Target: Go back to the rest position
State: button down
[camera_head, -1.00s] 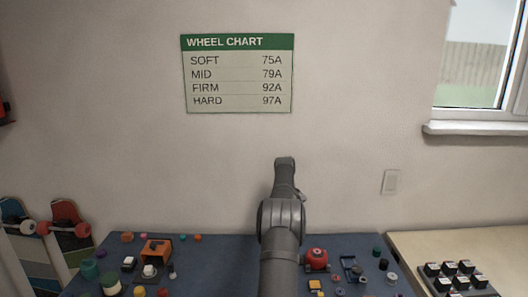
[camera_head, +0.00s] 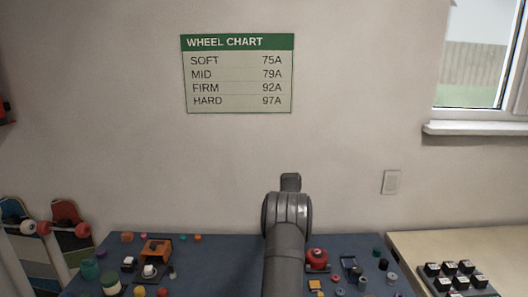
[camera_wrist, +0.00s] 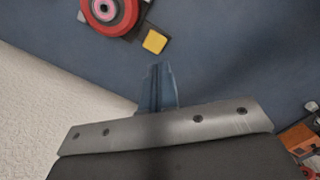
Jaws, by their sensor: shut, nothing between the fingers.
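My gripper (camera_wrist: 160,68) shows in the wrist view with its two fingers together and nothing between them. It points over the blue mat (camera_wrist: 235,50), apart from the things there. In the head view my arm rises in front of the mat (camera_head: 220,270), and the gripper itself cannot be made out. A red wheel (camera_wrist: 108,12) and a yellow block (camera_wrist: 154,41) lie beyond the fingertips in the wrist view.
On the mat are an orange device (camera_head: 156,250), a red round part (camera_head: 317,257) and several small coloured pieces. A tray of dark blocks (camera_head: 458,280) stands at right. Skateboards (camera_head: 70,235) lean at left. The wall carries a wheel chart (camera_head: 238,75).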

jog(key=s+a+f+m, duration=0.2)
jog(key=s+a+m, duration=0.1)
jog(key=s, duration=0.4)
jog(key=s+a+f+m, duration=0.3)
jog(key=s+a, duration=0.1)
jog(key=s, duration=0.4)
jog(key=s+a+f+m, duration=0.3)
jog(key=s+a, duration=0.1)
jog(key=s, duration=0.4)
jog(key=shift+f+m+t+y, duration=0.2)
jog(key=shift+m+t+y, duration=0.1)
jog(key=shift+m+y, duration=0.1)
jog(key=shift+w+r, duration=0.3)
jog(key=shift+r, duration=0.1)
